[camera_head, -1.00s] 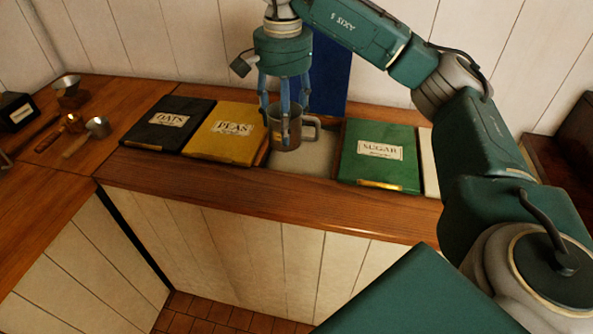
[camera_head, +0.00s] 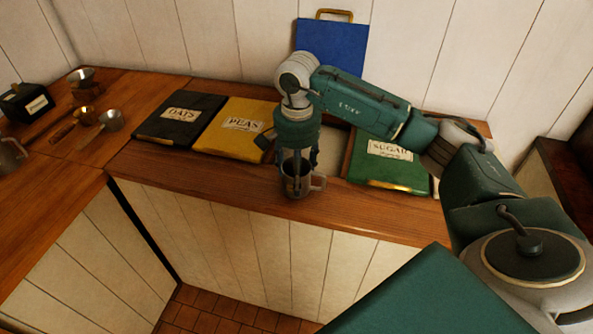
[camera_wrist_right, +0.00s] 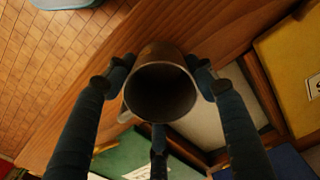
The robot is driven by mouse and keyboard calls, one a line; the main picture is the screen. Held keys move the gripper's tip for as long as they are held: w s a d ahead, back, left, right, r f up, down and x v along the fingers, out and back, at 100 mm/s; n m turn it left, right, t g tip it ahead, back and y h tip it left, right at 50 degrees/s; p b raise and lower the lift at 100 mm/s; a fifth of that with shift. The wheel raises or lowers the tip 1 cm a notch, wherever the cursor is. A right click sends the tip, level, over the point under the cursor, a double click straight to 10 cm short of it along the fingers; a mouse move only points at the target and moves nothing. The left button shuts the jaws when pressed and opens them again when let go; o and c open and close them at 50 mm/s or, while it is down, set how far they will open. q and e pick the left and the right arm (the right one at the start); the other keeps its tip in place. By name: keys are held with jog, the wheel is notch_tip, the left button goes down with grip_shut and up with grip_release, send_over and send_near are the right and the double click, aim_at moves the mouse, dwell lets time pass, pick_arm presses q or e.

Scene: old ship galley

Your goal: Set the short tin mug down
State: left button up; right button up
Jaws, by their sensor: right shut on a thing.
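A metal mug (camera_head: 298,183) with a handle on its right is held upright in my right gripper (camera_head: 297,168), whose fingers point down around it. It is in front of the open bin, over the counter's front strip (camera_head: 225,185). I cannot tell whether its base touches the wood. In the right wrist view the mug (camera_wrist_right: 160,90) sits between the fingers, its dark mouth facing the camera. Another metal mug (camera_head: 10,155) is cut off at the left edge. My left gripper is not in view.
Oats (camera_head: 180,117), peas (camera_head: 235,127) and sugar (camera_head: 388,166) lids lie along the counter. The open bin with pale contents (camera_wrist_right: 210,122) is beside the mug. A blue lid (camera_head: 332,48) leans on the wall.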

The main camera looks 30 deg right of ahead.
jog(key=shift+f, duration=0.1)
jog(key=o, duration=1.2)
jog(key=shift+r, duration=0.45)
notch_tip(320, 180, up, 12)
jog(key=b, duration=0.1)
jog(key=shift+f+b, duration=0.25)
jog(key=shift+b, duration=0.15)
jog(key=shift+f, duration=0.1)
